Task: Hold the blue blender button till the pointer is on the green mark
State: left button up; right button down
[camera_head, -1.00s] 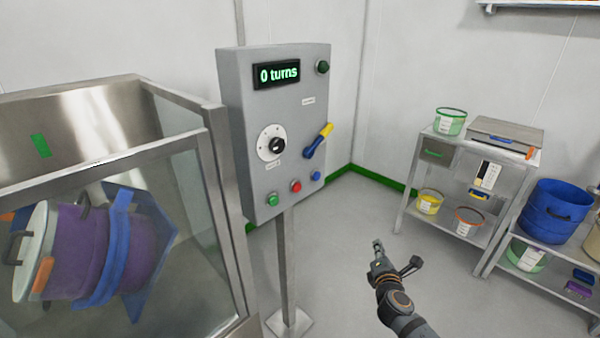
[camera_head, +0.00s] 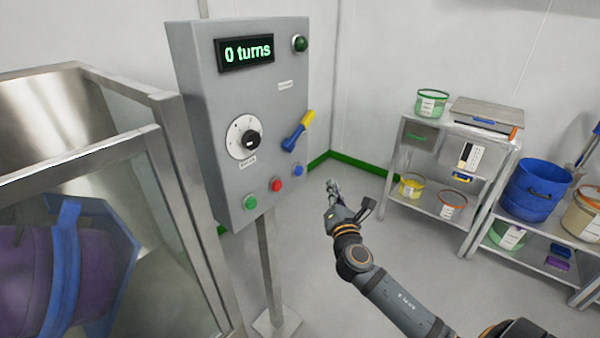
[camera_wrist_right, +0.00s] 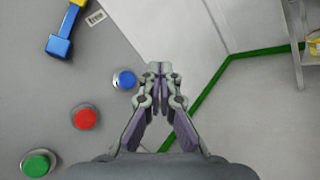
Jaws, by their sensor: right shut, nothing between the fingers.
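The blue button (camera_head: 298,170) is at the lower right of the grey control panel (camera_head: 209,130); it shows in the right wrist view (camera_wrist_right: 124,79) too. My right gripper (camera_head: 333,186) is shut and empty, to the right of the button and a little lower in the head view. In the right wrist view its fingertips (camera_wrist_right: 159,68) are together just right of the button, apparently apart from it. The purple blender drum (camera_head: 28,275) with its blue frame is partly visible behind the glass. I make out no pointer or green mark on it. My left gripper is out of view.
The panel also has a red button (camera_head: 276,184), a green button (camera_head: 250,202), a dial (camera_head: 243,137), a blue-and-yellow lever (camera_head: 298,131) and a display (camera_head: 245,52) reading "0 turns". A shelf rack (camera_head: 456,214) stands at the right. Open floor lies between.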

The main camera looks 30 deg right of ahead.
jog(key=w+a, duration=0.3)
jog(key=w, duration=0.4)
jog(key=shift+w, duration=0.2)
jog(key=shift+a, duration=0.1)
dwell(1.2)
jog(key=shift+w+a, duration=0.15)
jog(key=shift+w, duration=0.25)
jog(key=shift+w+a, duration=0.15)
jog(key=shift+w, duration=0.3)
dwell(0.6)
jog(key=shift+s, duration=0.1)
dwell(1.7)
jog(key=shift+s+d, duration=0.35)
jog(key=shift+s, duration=0.4)
jog(key=shift+s, duration=0.1)
jog(key=shift+s+d+p, duration=0.15)
jog(key=shift+s+d, duration=0.15)
jog(key=shift+s, duration=0.45)
jog(key=shift+s+d+p, duration=0.1)
jog(key=shift+s+d, duration=0.25)
jog(key=shift+s, duration=0.4)
jog(key=shift+s+d+p, duration=0.15)
jog(key=shift+s+d, duration=0.15)
jog(key=shift+s, duration=0.45)
